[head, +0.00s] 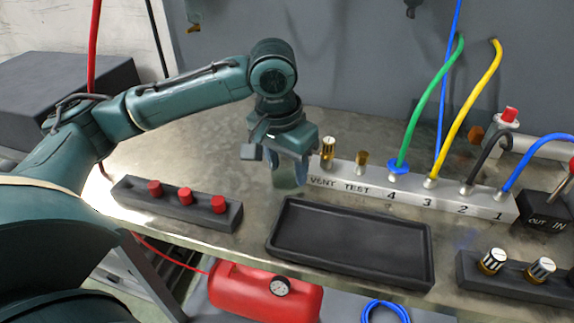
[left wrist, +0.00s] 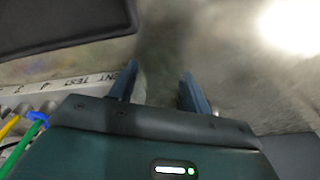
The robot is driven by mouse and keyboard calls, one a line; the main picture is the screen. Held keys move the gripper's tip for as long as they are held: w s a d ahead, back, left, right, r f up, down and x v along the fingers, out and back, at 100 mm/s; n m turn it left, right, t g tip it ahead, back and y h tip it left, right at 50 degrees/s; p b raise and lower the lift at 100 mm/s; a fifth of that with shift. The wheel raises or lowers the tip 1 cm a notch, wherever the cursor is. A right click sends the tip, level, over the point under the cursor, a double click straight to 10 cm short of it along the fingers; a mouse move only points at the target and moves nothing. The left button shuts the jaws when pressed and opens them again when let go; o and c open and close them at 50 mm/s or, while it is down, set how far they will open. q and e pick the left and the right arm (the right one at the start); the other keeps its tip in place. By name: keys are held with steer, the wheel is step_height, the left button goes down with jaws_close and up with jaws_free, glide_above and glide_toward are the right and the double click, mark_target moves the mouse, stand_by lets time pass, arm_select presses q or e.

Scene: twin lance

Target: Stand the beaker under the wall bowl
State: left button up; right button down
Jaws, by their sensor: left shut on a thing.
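My left gripper (head: 290,160) points down over the bench, left of the manifold's VENT end. It is shut on the beaker (head: 287,178), a see-through, greenish vessel showing upright below and between the fingers. I cannot tell whether its base touches the bench. In the left wrist view, the two fingers of the gripper (left wrist: 158,90) stand apart, and the clear beaker between them is hard to make out. I cannot make out the wall bowl in either view. My right gripper is not in view.
A black tray (head: 428,262) lies in front of the gripper. A rack with red plugs (head: 185,196) is at left. The labelled manifold (head: 420,193) with coloured hoses (head: 430,105) runs right. Knobs (head: 540,268) sit at front right. The bench (head: 215,130) behind the plug rack is clear.

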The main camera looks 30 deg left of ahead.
arm_select(q)
steer(key=o, duration=1)
steer(key=shift+c, duration=0.2)
